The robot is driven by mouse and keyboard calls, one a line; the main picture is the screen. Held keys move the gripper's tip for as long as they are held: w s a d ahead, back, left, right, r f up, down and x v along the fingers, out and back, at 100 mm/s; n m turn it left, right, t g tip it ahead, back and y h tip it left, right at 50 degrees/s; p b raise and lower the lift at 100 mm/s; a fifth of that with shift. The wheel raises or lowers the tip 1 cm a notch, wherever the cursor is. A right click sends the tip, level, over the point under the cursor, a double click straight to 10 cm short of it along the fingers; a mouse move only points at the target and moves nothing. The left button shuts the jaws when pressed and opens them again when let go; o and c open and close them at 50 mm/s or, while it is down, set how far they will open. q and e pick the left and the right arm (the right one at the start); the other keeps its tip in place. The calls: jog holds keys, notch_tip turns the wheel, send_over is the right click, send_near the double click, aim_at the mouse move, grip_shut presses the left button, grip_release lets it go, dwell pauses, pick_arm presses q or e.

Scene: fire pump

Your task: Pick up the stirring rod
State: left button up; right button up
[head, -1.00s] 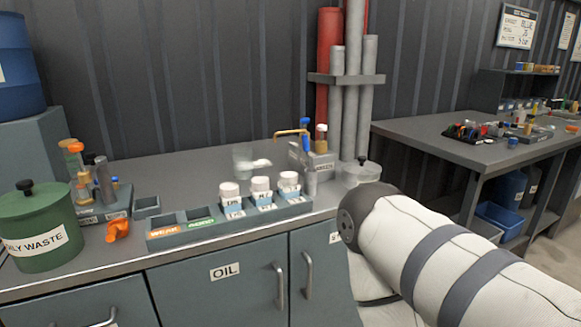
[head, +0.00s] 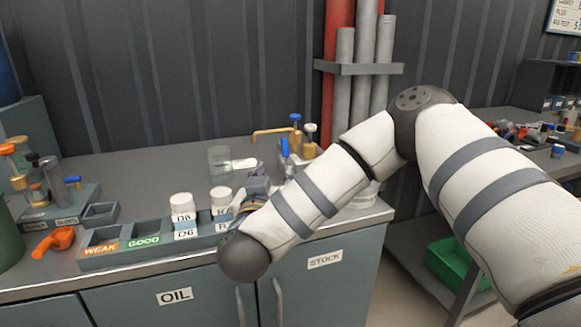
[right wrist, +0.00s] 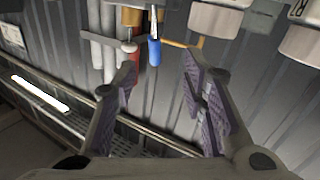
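One is a blue-handled tool (head: 285,147), which also shows in the right wrist view (right wrist: 154,52) with a thin pale shaft. I cannot tell for sure which tool is the stirring rod. My right gripper (head: 257,180) is above the bottle tray, left of the holder, and partly hidden by its arm. In the right wrist view the right gripper (right wrist: 158,78) has its fingers apart with nothing between them; the blue handle appears beyond the gap. My left gripper is out of view.
White-capped bottles (head: 182,207) stand in the tray with WEAK and GOOD slots (head: 120,250). A clear beaker (head: 219,158) stands behind. An orange object (head: 54,242) lies at the left. Grey pipes (head: 363,75) rise behind the holder. The bench back left of the beaker is clear.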

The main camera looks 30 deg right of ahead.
aim_at(285, 154)
jog(key=x, duration=0.5)
jog(key=shift+w+d, duration=0.15)
jog(key=shift+d, duration=0.1)
jog(key=x, duration=0.3)
jog(key=b+x, duration=0.1)
jog(key=x, duration=0.2)
jog(key=shift+s+d+f, duration=0.1)
jog(key=shift+s+d, duration=0.1)
jog(key=shift+d, duration=0.1)
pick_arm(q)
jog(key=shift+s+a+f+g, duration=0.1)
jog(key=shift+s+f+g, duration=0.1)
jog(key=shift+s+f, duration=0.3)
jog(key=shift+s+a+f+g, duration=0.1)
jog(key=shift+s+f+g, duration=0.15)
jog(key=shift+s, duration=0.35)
pick_arm(e)
jog(key=shift+r, duration=0.2)
grip_shut()
